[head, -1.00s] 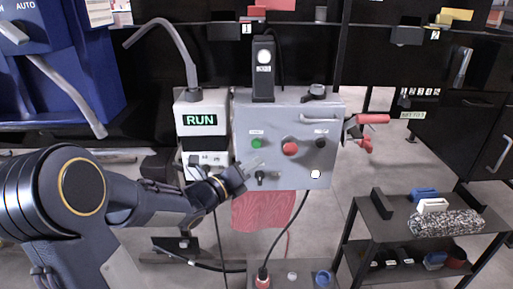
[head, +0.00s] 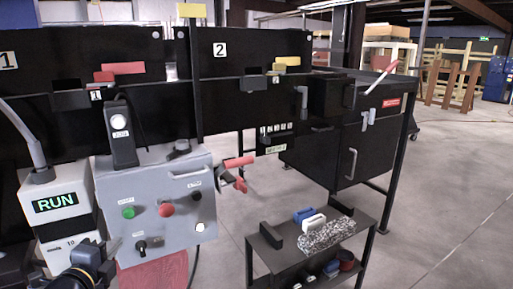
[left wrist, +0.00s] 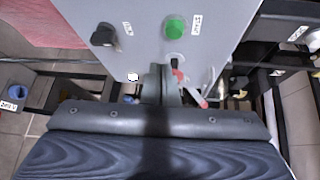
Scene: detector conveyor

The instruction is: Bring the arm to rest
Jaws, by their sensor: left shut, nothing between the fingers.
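My left gripper (head: 112,246) is at the lower left of the head view, in front of the grey control box (head: 180,172), just left of its black selector knob (head: 140,247). Its fingers are shut and empty. In the left wrist view the closed fingers (left wrist: 160,86) point at the box's lower face, below the green button (left wrist: 175,28) and right of the black knob (left wrist: 104,35). They look apart from both. Most of my left arm is outside the head view. My right gripper is not in view.
A display reading RUN (head: 56,202) stands left of the box. A small black cart (head: 262,262) carries blocks at right. The floor at far right is clear.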

